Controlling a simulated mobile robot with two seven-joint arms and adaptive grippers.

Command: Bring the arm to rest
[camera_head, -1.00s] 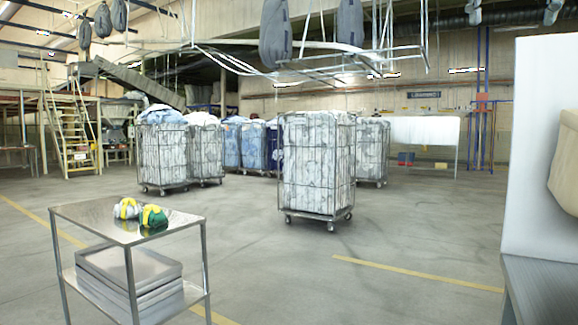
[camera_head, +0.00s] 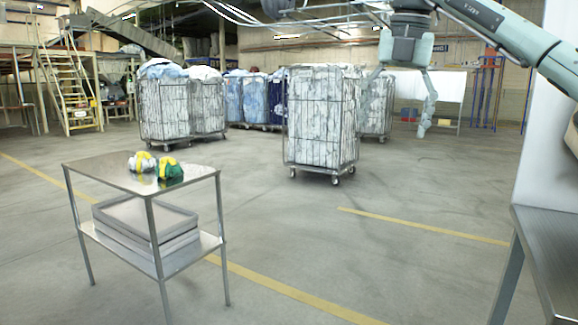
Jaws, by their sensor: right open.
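My right arm reaches in from the upper right, and my right gripper (camera_head: 393,130) hangs with its fingers pointing down. The fingers are spread open with nothing between them. In the picture it overlaps the wire laundry cages behind it, and it is apart from everything I can see. My left gripper is not in view.
A metal trolley (camera_head: 100,176) at the left bears a white-yellow item (camera_head: 142,161) and a green-yellow item (camera_head: 170,172), with grey trays (camera_head: 140,228) below. Full laundry cages (camera_head: 322,120) stand mid-floor. A white panel and metal table (camera_head: 555,245) are at the right. The centre floor is clear.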

